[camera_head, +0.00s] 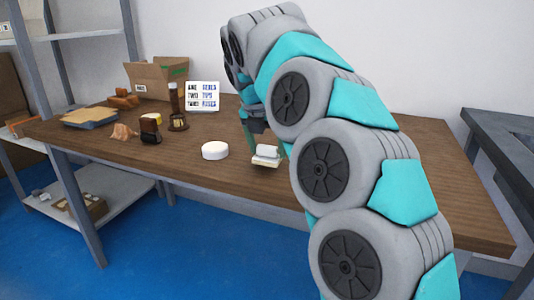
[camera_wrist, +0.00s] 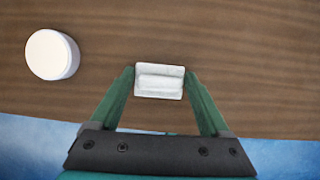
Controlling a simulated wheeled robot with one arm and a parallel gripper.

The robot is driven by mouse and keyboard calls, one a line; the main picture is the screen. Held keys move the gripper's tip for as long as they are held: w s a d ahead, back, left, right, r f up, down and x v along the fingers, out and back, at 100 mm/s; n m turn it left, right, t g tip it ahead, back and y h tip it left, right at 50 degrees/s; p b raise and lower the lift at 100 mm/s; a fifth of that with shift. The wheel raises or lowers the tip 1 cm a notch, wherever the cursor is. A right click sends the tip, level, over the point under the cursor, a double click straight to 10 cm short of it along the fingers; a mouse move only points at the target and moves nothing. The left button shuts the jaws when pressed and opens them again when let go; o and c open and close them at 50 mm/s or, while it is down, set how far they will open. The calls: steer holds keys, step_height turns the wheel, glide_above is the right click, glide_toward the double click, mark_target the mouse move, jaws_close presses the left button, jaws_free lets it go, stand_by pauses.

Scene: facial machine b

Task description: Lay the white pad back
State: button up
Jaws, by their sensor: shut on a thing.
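The white pad (camera_head: 266,153) is a small pale rectangular block with a raised ridge on top and a cream lower layer. In the wrist view the pad (camera_wrist: 160,91) sits between the tips of my gripper (camera_wrist: 159,88), one green finger at each end. My gripper (camera_head: 266,146) is shut on it, near the front edge of the table; it is partly hidden behind my arm in the head view. I cannot tell whether the pad touches the table top.
A round white object (camera_head: 215,150) stands left of the pad and also shows in the wrist view (camera_wrist: 52,54). The brown wooden table (camera_head: 190,180) also holds dark brown items (camera_head: 150,128), a lettered card (camera_head: 202,96), a cardboard box (camera_head: 158,77) and a tray (camera_head: 90,117) further left.

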steer(key=shift+f, duration=0.95)
steer(key=o, duration=1.2)
steer(key=shift+c, duration=0.2)
